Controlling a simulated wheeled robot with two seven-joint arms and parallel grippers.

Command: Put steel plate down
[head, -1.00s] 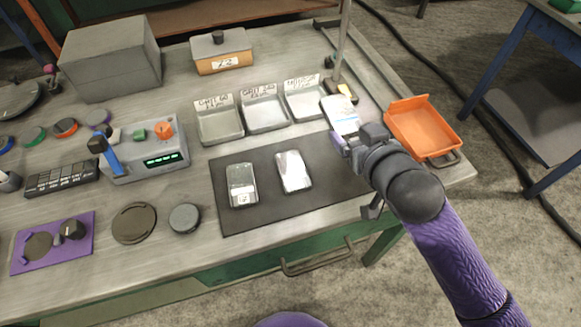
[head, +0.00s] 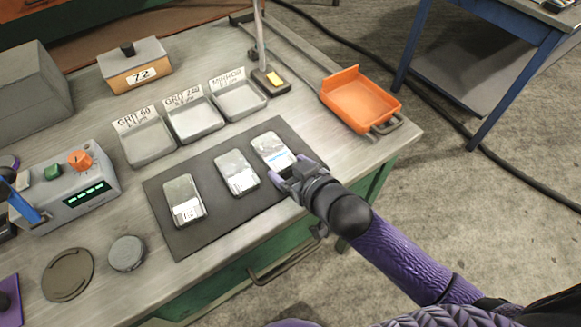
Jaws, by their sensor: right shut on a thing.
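A steel plate (head: 271,150) with a pale label is at the right part of the dark mat (head: 210,226). My right gripper (head: 288,174) is shut on its near end. The plate looks level and low over the mat; I cannot tell whether it touches it. Two more steel plates lie on the mat to its left: a middle plate (head: 237,172) and a left plate (head: 184,200). The gripper hides the near end of the held plate.
Three labelled trays, GRIT 60 (head: 149,146), GRIT 240 (head: 194,120) and MIRROR (head: 238,98), stand behind the mat. An orange bin (head: 361,101) sits at the right. A thin upright post (head: 259,40) rises behind. A meter box (head: 70,186) is at the left.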

